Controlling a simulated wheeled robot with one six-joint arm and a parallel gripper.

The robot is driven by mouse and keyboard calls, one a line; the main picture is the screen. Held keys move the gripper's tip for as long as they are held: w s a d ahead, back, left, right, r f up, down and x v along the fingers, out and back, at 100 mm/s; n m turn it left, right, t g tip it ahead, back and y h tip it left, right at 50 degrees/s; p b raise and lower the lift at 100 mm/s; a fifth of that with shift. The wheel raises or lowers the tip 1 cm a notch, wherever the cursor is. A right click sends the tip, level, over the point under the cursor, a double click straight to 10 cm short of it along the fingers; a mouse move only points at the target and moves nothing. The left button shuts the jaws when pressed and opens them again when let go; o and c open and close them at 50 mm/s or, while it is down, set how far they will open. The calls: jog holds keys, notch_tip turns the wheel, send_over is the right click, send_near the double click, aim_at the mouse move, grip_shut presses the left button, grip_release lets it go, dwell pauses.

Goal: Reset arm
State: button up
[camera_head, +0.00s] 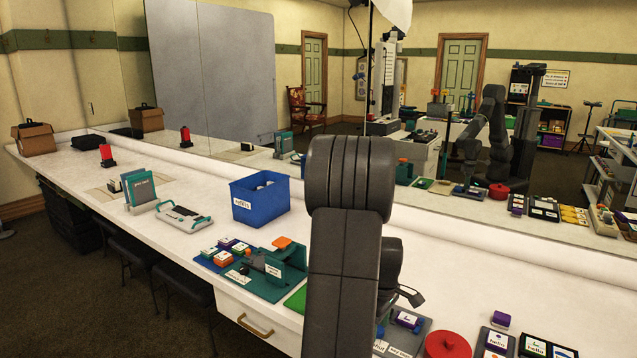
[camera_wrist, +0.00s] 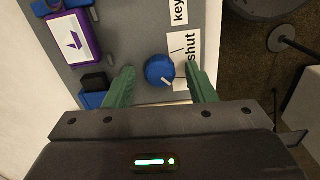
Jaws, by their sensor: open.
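In the wrist view my gripper (camera_wrist: 160,72) is open, with its two green fingers apart. A blue round knob (camera_wrist: 160,70) with a white pointer mark shows between the fingertips. The fingers appear to stand on either side of the knob; I cannot tell whether they touch it. The knob is on a grey panel (camera_wrist: 118,30) with white labels reading "shut" (camera_wrist: 188,62) and "key". In the head view my arm bends down over the counter, and the fingers are hidden or too small to make out. The grey panel (camera_head: 421,328) partly shows beside the arm.
A purple block with a white card (camera_wrist: 73,38) is on the panel. A red round lid (camera_head: 447,345) and "hello" cards (camera_head: 497,341) lie to the right. A blue bin (camera_head: 259,203) and a teal stand (camera_head: 285,266) are left of my arm. A mirror lines the counter's back.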

jog(key=shift+n, duration=0.6)
